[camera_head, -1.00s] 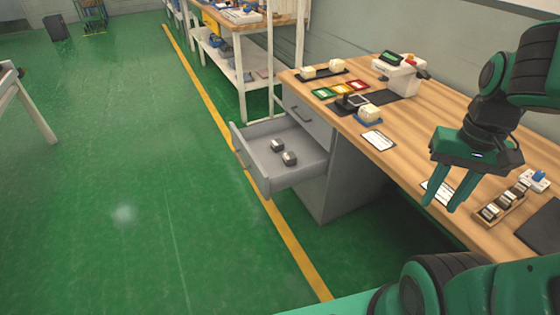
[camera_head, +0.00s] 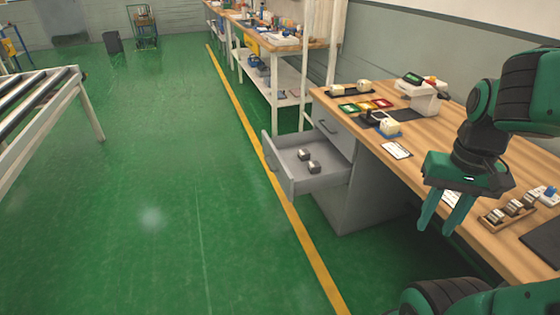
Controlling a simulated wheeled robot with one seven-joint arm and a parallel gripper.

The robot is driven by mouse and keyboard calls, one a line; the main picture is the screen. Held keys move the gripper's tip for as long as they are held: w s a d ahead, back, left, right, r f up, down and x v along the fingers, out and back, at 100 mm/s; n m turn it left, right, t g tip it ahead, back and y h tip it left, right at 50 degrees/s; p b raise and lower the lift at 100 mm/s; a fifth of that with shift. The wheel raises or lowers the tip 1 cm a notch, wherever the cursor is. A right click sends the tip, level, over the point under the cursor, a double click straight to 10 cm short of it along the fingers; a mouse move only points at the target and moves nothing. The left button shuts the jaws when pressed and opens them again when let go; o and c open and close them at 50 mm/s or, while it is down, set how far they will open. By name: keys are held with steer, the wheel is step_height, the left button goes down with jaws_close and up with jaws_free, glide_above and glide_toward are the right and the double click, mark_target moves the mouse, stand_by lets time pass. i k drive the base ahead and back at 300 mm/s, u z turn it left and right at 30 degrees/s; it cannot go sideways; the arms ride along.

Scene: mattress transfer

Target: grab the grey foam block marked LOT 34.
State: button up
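Two small grey blocks with paler tops, one (camera_head: 304,154) and the other (camera_head: 314,167), lie close together in the open grey drawer (camera_head: 283,172) under the workbench. No LOT marking is legible on either, so I cannot tell which is LOT 34. Several cream blocks stand on the bench: one (camera_head: 390,128) on a blue base and others, such as this one (camera_head: 363,86), on a dark tray. My gripper (camera_head: 437,228) hangs at the bench's front edge, right of the drawer and well apart from the blocks. Its fingers are apart with nothing between them.
The wooden bench (camera_head: 440,157) also holds coloured trays, a device with a screen (camera_head: 420,92), a white card (camera_head: 397,151) and a wooden rack (camera_head: 507,216) of blocks. A roller conveyor (camera_head: 88,100) stands at left. The green floor (camera_head: 160,180) left of the drawer is clear.

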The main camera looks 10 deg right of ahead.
mark_target(303, 155)
steer(key=u, duration=1.6)
steer(key=i, duration=2.1)
steer(key=z, duration=2.2)
steer(key=i, duration=1)
